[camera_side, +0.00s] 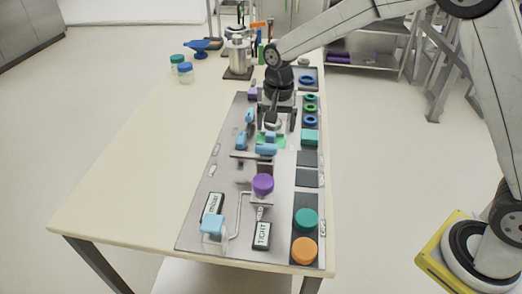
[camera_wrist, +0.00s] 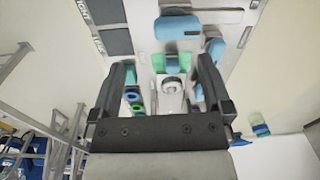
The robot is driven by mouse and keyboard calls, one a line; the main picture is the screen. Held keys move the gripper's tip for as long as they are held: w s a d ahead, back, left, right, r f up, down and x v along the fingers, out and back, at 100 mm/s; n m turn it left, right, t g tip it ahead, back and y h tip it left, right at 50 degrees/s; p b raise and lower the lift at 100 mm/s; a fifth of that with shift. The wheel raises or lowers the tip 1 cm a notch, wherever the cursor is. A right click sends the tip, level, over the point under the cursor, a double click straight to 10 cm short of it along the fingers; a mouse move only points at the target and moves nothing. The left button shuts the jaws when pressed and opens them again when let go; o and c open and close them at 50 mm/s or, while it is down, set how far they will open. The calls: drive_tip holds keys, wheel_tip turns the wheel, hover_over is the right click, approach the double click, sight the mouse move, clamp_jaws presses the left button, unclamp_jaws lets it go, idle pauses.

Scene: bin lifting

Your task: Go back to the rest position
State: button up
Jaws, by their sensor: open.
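My gripper (camera_side: 277,120) hangs over the far half of the grey work board (camera_side: 208,232) on the table, pointing down. In the wrist view the gripper (camera_wrist: 165,78) has its two black fingers wide apart, with nothing held between them. A white round part (camera_wrist: 171,88) on the board shows between the fingers, beyond them. Light-blue handles (camera_side: 265,150) stand on the board just in front of the gripper, and one also shows at the top of the wrist view (camera_wrist: 190,24). The gripper appears apart from them.
A purple knob (camera_side: 263,184), a green lid (camera_side: 306,219) and an orange lid (camera_side: 304,250) are at the near end. Blue and green rings (camera_side: 310,108) lie right of the gripper. Jars (camera_side: 186,73) and a metal pot (camera_side: 238,57) stand farther back. The table's left side is clear.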

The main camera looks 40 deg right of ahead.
drive_tip(key=s+d+f+n+t, duration=0.1)
drive_tip(key=s+d+n, duration=0.2)
drive_tip(key=s, duration=0.7)
drive_tip(key=s+d+f+n+t, duration=0.1)
drive_tip(key=s+d+n, duration=0.3)
drive_tip(key=s, duration=0.6)
drive_tip(key=shift+f+n, duration=0.15)
drive_tip(key=shift+n, duration=0.45)
